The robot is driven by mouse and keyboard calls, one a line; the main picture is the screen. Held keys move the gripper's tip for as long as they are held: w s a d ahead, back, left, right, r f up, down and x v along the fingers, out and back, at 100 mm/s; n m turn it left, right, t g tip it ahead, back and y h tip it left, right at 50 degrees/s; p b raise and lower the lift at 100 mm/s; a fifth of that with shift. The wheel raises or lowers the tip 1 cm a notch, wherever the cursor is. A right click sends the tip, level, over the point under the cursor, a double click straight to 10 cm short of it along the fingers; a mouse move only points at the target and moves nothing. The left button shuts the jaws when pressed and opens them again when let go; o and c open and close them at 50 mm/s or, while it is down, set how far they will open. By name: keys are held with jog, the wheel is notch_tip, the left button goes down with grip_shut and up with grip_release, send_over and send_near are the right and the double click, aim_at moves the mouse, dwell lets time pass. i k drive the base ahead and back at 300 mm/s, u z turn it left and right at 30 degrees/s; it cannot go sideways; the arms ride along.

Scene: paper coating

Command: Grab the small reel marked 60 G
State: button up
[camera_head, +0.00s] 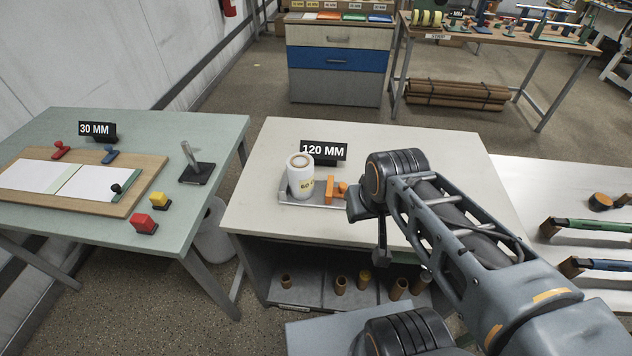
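The small white reel (301,178) stands upright on a shallow grey tray (291,198) on the middle table. My gripper (381,252) shows only as dark parts below the wrist, to the right of the tray and apart from the reel. Its fingers are mostly hidden by my own arm, so their opening does not show.
A 120 MM sign (323,151) stands right behind the reel. Several small cores sit on the shelf (315,296) below the tabletop. The left table (205,132) holds a board, stamps and a 30 MM sign (97,130). The middle table's left part is clear.

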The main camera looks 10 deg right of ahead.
aim_at(299, 165)
jog(key=u, duration=2.55)
jog(key=k, duration=0.35)
jog(key=z, duration=0.1)
